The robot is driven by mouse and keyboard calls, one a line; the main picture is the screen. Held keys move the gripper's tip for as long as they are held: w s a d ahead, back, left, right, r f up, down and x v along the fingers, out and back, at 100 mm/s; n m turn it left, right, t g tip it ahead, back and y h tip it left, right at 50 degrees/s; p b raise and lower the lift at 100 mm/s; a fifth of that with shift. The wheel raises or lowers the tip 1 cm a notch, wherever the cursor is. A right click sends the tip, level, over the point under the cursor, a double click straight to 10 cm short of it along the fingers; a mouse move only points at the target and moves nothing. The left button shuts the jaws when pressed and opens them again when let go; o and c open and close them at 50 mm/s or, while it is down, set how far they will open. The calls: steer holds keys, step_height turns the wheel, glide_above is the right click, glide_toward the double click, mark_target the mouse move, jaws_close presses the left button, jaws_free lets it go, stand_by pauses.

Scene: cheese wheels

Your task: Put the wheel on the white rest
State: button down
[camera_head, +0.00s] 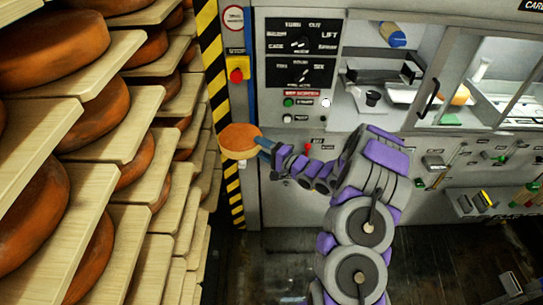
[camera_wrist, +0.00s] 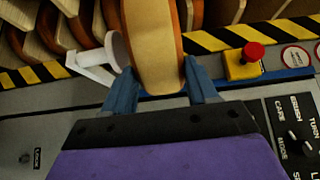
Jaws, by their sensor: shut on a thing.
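The cheese wheel (camera_head: 239,138), with an orange-brown face and a paler side, is at the end of my arm in the head view. It is held level, left of the control panel. In the wrist view the wheel (camera_wrist: 155,45) sits between the two blue fingers of my gripper (camera_wrist: 160,88), which is shut on it. A white rest (camera_wrist: 92,57) on a bracket shows just left of the wheel in the wrist view. In the head view a small white part of the rest (camera_head: 242,162) shows right under the wheel. I cannot tell whether they touch.
Wooden shelves (camera_head: 121,118) with several big orange wheels fill the left side. A black-yellow striped post (camera_head: 212,55) stands behind the wheel. A red emergency button (camera_head: 237,75) and a control panel (camera_head: 300,55) are close above and to the right.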

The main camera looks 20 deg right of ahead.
steer(key=shift+w+f, duration=0.1)
steer(key=shift+w, duration=1)
steer(key=shift+w+d, duration=0.4)
steer(key=shift+w, duration=0.1)
steer(key=f, duration=0.1)
steer(key=a+f+b, duration=0.1)
steer(key=f, duration=0.1)
steer(key=shift+a+f, duration=0.3)
steer(key=c, duration=0.7)
jaws_free()
steer(key=shift+s+d, duration=0.1)
steer(key=shift+d, duration=0.1)
steer(key=o, duration=0.4)
steer(key=shift+d, duration=0.4)
steer(key=p+v, duration=0.1)
steer(key=v, duration=1)
steer(key=shift+s, duration=0.4)
